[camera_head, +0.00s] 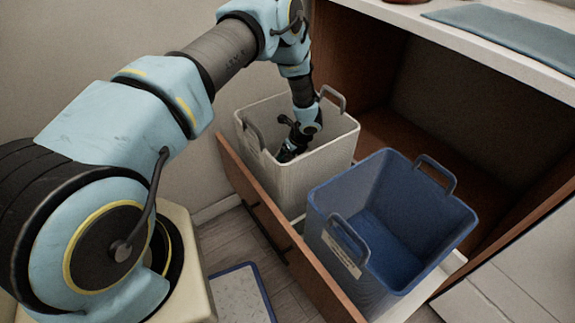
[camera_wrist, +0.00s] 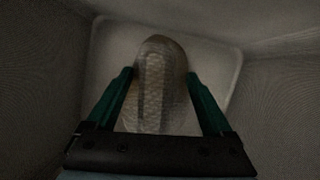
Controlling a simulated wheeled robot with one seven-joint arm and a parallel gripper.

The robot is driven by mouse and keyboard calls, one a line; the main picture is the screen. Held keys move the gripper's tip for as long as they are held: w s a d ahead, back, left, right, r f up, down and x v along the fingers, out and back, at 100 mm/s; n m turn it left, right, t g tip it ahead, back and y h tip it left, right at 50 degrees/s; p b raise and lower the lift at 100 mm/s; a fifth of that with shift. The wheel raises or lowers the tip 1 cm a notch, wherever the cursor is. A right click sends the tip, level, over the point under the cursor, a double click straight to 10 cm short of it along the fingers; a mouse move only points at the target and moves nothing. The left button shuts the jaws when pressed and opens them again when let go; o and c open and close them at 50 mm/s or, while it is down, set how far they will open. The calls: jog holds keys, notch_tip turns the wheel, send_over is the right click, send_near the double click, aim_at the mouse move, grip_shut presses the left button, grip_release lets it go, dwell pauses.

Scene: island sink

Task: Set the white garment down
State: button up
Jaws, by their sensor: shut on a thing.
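A white basket (camera_head: 308,180) with grey handles stands in a pulled-out drawer. My arm reaches down into it, and my gripper (camera_head: 288,153) is inside, below the rim. In the wrist view my gripper (camera_wrist: 159,76) has its two green fingers on either side of a pale, ribbed, rounded bundle (camera_wrist: 160,95), which looks like the white garment. The fingers are shut on it. The basket's pale floor and walls surround it in the wrist view. That view is dark, so I cannot tell whether the garment touches the floor. In the head view the garment is hidden.
A blue bin (camera_head: 335,263), open and seemingly empty, stands to the right of the white basket in the same drawer. The wooden drawer front (camera_head: 262,212) runs along their near side. A countertop (camera_head: 470,45) with a blue-grey cloth (camera_head: 510,32) overhangs at upper right.

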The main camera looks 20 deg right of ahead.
notch_tip(320, 180, down, 4)
jog(key=shift+r, duration=0.1)
jog(key=o, duration=1.3)
jog(key=shift+o, duration=0.2)
jog(key=shift+r, duration=0.1)
jog(key=v, duration=1.2)
